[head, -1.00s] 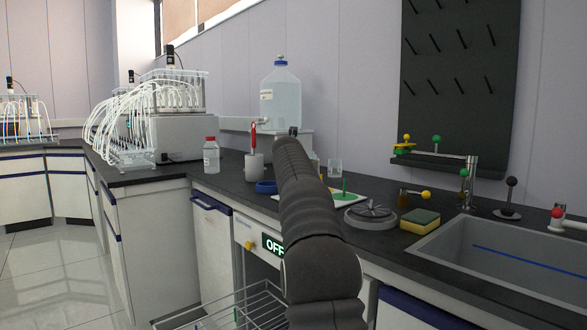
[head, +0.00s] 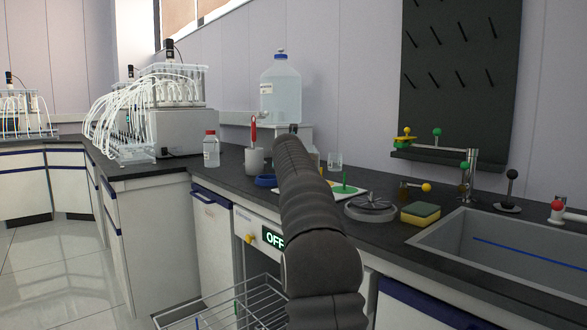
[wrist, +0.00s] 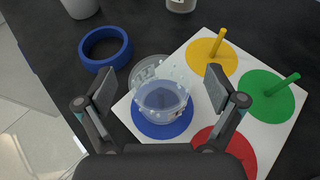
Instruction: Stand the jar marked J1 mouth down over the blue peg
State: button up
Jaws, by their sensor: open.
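A clear jar (wrist: 165,92) with pale dots stands on the blue disc (wrist: 152,129) of the white board (wrist: 189,60) in the wrist view. It looks slightly tilted in that view. A small dark mark shows low on its side, too small to read. No blue peg shows apart from the jar, and I cannot tell which way the mouth faces. My gripper (wrist: 160,88) is open, with one finger on each side of the jar and gaps visible. In the head view my arm hides the gripper and jar.
The board also bears a yellow peg (wrist: 217,42), a green peg (wrist: 282,85) and a red disc (wrist: 226,150). A blue ring (wrist: 105,48) lies beside it on the dark counter. A grey round drain-like piece (head: 370,208) and a sponge (head: 420,214) lie near the sink (head: 425,240).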

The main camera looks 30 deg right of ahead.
jog(key=v, duration=1.2)
dwell(0.3)
